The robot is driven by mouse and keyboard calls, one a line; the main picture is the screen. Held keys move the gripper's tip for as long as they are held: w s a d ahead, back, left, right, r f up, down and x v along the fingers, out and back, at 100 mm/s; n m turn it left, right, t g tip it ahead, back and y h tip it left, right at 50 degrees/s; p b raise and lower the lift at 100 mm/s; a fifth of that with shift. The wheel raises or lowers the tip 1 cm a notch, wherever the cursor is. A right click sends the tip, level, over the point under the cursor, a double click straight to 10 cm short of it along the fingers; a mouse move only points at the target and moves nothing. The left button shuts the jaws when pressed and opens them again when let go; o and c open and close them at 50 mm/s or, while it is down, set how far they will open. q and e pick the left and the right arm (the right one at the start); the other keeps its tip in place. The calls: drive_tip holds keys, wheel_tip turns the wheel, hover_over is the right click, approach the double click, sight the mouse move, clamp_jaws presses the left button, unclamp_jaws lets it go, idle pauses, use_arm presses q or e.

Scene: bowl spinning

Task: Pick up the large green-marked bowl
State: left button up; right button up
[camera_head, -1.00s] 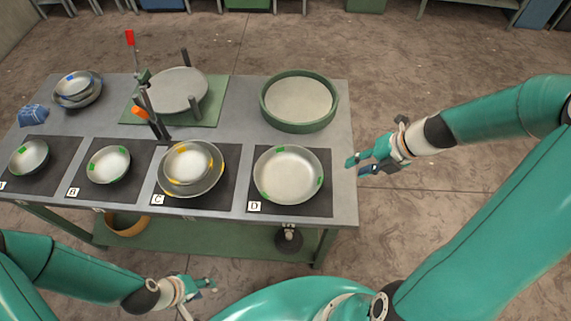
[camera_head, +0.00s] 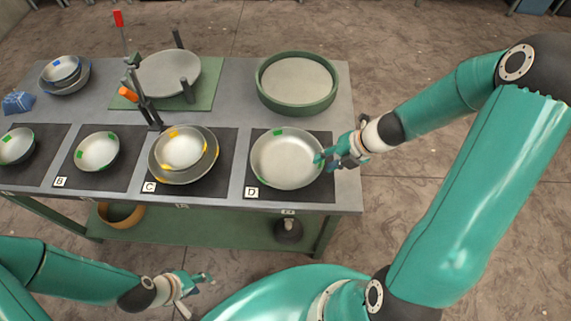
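The large green-marked bowl (camera_head: 286,160) sits upright on the dark mat labelled D. It is pale inside, with a green mark on its far rim. My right gripper (camera_head: 328,158) is at the bowl's right rim, its fingers open around or just over that edge. I cannot tell whether it touches the rim. The right-hand rim mark is hidden by or blends with the gripper. My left gripper (camera_head: 203,284) is low in front of the table, away from the bowls, and its fingers look apart and empty.
Mat C holds yellow-marked nested bowls (camera_head: 183,150). Mat B holds a smaller green-marked bowl (camera_head: 96,152), with another (camera_head: 15,147) at far left. Behind are a round green-rimmed tray (camera_head: 297,84), a spinning stand (camera_head: 168,73) with upright posts, blue-marked bowls (camera_head: 62,72) and a blue cloth (camera_head: 18,102).

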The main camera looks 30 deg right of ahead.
sight(318, 167)
drive_tip(key=b+x, duration=0.2)
drive_tip(key=x, duration=0.2)
drive_tip(key=shift+s+a+f, duration=0.1)
drive_tip(key=shift+f, duration=0.1)
drive_tip(key=shift+r, duration=0.1)
clamp_jaws()
